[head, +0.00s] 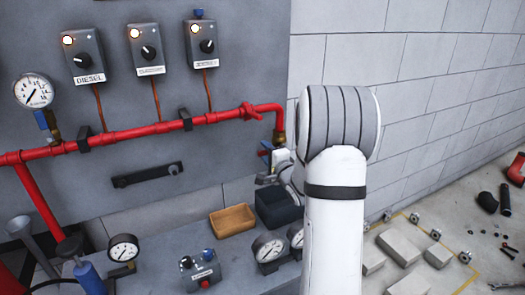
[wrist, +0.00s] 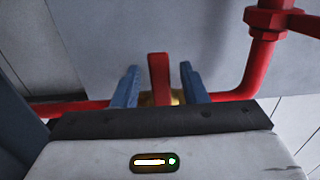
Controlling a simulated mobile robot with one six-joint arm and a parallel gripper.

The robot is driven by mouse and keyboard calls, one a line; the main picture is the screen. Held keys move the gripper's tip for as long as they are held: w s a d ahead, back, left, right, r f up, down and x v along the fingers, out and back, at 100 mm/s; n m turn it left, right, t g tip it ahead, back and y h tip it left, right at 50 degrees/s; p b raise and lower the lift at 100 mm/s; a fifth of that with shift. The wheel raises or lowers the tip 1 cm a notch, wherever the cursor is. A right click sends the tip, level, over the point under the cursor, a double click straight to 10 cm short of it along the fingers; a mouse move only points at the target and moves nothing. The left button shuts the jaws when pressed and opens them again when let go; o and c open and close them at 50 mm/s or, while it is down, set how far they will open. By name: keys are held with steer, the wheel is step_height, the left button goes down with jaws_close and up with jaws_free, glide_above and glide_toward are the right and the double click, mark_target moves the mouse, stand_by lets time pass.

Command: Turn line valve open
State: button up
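The line valve's red lever (wrist: 158,80) stands upright in the wrist view, with a bit of brass body (wrist: 175,97) behind it. My gripper (wrist: 160,82) has its two blue fingers on either side of the lever, with a visible gap on each side, so it is open around the lever and not clamped. In the head view my gripper (head: 268,151) is small and partly hidden behind my white arm, just below the brass fitting (head: 279,137) at the right end of the red pipe. The lever is hard to make out there.
The red pipe (head: 150,130) runs along the grey panel, under several switch boxes (head: 148,48) and beside a gauge (head: 34,91). Blocks (head: 408,284) lie on the floor at right.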

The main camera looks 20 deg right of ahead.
steer(key=shift+w, duration=1.15)
jaws_close()
